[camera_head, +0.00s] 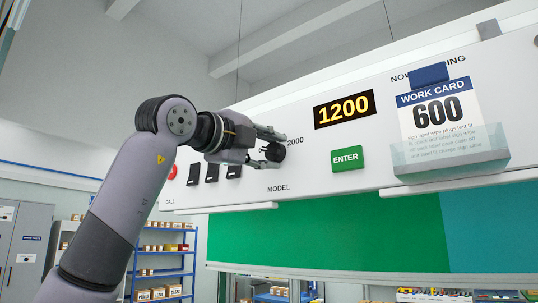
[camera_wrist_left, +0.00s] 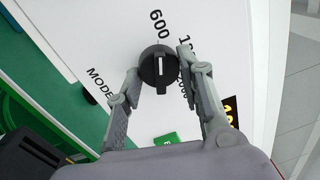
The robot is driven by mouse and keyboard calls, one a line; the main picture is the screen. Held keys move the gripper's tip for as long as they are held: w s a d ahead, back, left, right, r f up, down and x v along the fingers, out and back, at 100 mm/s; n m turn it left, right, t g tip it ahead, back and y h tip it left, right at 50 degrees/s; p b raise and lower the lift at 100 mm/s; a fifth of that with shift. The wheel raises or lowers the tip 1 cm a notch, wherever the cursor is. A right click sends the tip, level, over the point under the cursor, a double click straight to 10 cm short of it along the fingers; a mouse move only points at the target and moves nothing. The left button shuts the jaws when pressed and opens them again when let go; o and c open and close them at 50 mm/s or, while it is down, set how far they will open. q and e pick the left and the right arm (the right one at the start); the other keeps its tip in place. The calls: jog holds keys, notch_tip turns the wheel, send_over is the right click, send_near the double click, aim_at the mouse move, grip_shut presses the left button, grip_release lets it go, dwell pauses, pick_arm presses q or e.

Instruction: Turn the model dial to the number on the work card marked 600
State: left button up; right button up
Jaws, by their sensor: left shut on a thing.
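The black model dial (camera_head: 275,152) is on the white panel (camera_head: 300,185) above the word MODEL. In the left wrist view the dial (camera_wrist_left: 159,68) has a white line that runs upright in the picture, in line with the printed 600; the numbers 1200 and 2000 are partly covered by a finger. My left gripper (camera_head: 268,142) is shut on the dial, a finger on each side; the fingers also show in the left wrist view (camera_wrist_left: 165,86). The work card (camera_head: 438,85) reads 600. The lit display (camera_head: 344,108) reads 1200. My right gripper is out of view.
A green ENTER button (camera_head: 347,158) is right of the dial. Several black switches (camera_head: 212,172) and a red CALL button (camera_head: 172,172) are to its left. A clear holder (camera_head: 450,155) carries the card. A green board (camera_head: 330,240) hangs below the panel.

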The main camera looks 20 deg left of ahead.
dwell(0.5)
pick_arm(q)
jog(key=o, duration=1.2)
jog(key=shift+c, duration=0.2)
jog(key=shift+s+a, duration=0.1)
jog(key=v, duration=1.1)
jog(key=shift+s, duration=0.4)
jog(key=shift+a+f, duration=0.1)
jog(key=shift+f, duration=0.05)
